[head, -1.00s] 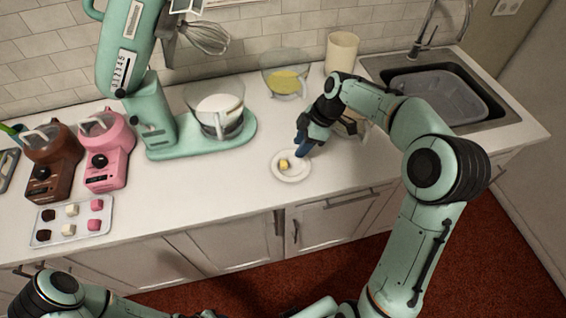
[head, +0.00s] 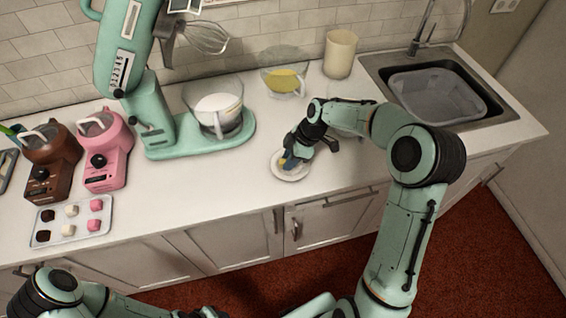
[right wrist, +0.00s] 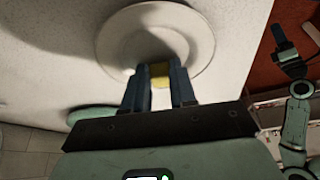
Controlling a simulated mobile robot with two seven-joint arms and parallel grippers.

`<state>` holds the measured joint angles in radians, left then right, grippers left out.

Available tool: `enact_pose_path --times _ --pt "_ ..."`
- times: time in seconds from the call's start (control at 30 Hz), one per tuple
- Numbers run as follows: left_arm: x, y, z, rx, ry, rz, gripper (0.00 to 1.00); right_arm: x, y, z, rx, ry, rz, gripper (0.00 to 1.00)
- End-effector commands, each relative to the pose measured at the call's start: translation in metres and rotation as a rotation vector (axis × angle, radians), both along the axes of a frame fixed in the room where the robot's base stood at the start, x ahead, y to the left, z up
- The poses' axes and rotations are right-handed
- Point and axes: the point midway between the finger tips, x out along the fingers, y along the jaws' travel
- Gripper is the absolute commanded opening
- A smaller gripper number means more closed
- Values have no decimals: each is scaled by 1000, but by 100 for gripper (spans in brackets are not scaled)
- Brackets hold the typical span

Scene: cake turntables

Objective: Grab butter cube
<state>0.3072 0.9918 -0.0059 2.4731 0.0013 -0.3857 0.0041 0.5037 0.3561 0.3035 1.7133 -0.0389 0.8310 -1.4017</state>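The yellow butter cube (right wrist: 159,72) sits over the white plate (right wrist: 150,42) in the right wrist view, between the fingertips of my right gripper (right wrist: 159,82). The fingers stand apart on either side of the cube; I see no clear squeeze on it. In the head view the plate (head: 291,174) lies on the counter near its front edge. My right gripper (head: 289,160) is low over this plate and hides most of the cube.
A mint stand mixer (head: 150,125) with a glass bowl (head: 216,112) stands left of the plate. A bowl of yellow liquid (head: 286,82) and a cream canister (head: 340,55) are behind. A tray of small cubes (head: 73,222) lies left. The counter's front is clear.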

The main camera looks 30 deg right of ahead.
Motion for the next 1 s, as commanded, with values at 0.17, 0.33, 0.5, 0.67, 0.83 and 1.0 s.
enact_pose_path --times 0.17,0.33,0.5,0.67,0.83,1.0 --pt "0 0 0 0 0 0 43 0 0 1 0 -1 0 0" --pt "0 0 0 0 0 0 43 0 0 1 0 -1 0 0" --pt "0 0 0 0 0 0 43 1 0 7 0 -3 0 0" --pt "1 0 1 0 -1 0 43 1 0 26 -2 -6 1 0" --pt "3 0 3 0 -3 0 43 2 0 65 -2 -9 0 0" --pt "8 0 9 0 -10 0 43 2 0 118 -1 -10 -1 0"
